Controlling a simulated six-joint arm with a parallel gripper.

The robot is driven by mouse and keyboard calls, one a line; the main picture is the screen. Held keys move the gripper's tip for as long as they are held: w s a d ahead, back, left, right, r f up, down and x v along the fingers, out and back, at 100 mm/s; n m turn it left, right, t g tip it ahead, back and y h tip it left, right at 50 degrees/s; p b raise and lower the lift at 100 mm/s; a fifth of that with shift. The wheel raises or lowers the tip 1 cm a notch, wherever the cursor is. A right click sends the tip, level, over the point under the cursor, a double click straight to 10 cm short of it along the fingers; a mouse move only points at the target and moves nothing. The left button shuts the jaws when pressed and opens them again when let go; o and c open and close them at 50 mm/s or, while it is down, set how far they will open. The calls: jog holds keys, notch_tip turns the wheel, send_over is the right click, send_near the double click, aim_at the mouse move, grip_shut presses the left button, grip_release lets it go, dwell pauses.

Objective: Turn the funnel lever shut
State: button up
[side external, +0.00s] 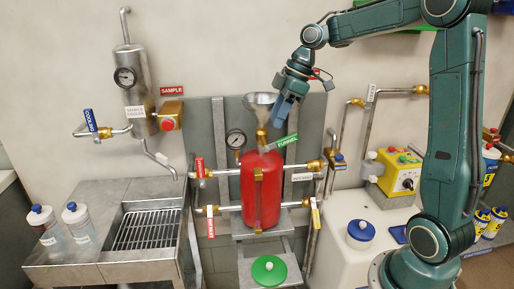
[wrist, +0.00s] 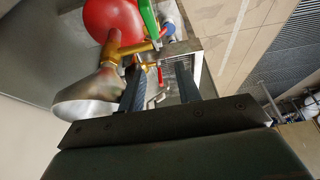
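My gripper (side external: 280,116) is just right of the funnel and above the lever, pointing down. In the wrist view my gripper (wrist: 160,68) shows two dark fingers apart with nothing held between them. There the green lever (wrist: 149,18) lies beyond the fingertips, near the top edge, and the funnel (wrist: 90,97) is left of the fingers. I see no contact with the lever.
A pressure gauge (side external: 236,139) is left of the valve. Brass-ended pipes with red handles (side external: 200,168) and a yellow handle (side external: 315,214) join the tank. A yellow control box (side external: 398,174) stands at right. A metal sink (side external: 147,230) is at left.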

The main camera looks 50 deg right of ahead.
aim_at(291, 135)
notch_tip(291, 135, up, 11)
jog(key=s+d+m+t+y, duration=0.1)
jog(key=m+t, duration=0.5)
jog(key=m, duration=0.5)
jog(key=s+d+m+t+y, duration=0.1)
jog(key=m+t+y, duration=0.1)
jog(key=m+t, duration=0.4)
jog(key=shift+s+d+f+m, duration=0.15)
jog(key=shift+s+d+m, duration=0.15)
jog(key=shift+m, duration=2.2)
